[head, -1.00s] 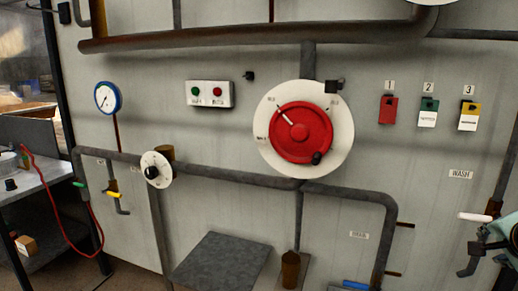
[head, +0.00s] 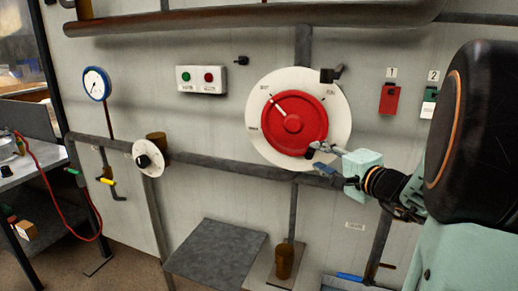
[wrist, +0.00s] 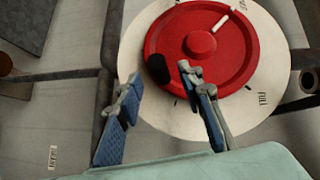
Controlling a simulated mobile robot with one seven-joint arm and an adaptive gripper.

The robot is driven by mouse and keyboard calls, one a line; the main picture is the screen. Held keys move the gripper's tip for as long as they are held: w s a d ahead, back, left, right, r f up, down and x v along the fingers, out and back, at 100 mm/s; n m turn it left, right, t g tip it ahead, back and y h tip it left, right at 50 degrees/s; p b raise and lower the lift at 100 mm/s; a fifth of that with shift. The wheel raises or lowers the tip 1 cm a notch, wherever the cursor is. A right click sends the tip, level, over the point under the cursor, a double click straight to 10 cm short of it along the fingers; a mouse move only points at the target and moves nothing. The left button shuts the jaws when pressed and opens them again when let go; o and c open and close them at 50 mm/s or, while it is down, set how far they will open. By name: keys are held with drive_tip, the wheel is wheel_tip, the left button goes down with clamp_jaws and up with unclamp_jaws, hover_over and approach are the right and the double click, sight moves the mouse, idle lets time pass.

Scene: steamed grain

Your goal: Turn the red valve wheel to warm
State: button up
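The red valve wheel (head: 305,108) sits on a round white dial plate (head: 259,141) on the wall panel. Its white pointer line aims up and left, near the upper-left label; the small labels in the head view are too blurred to read. In the wrist view, the red wheel (wrist: 237,57) carries a black knob (wrist: 157,69) near its rim, and one dial label reads FULL. My gripper (head: 323,158) is at the wheel's lower right. In the wrist view, my gripper (wrist: 160,78) is open, its fingertips on either side of the knob; contact cannot be told.
A thick pipe (head: 240,17) runs above the wheel and a thinner pipe (head: 235,166) below it. A black fitting (head: 331,75) stands at the plate's upper right. A red tag (head: 389,98) hangs to the right. A button box (head: 201,80) and gauge (head: 97,83) are left.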

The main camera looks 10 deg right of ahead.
sight(310, 152)
drive_tip(key=shift+p+x, duration=0.35)
drive_tip(key=shift+x, duration=2.3)
clamp_jaws()
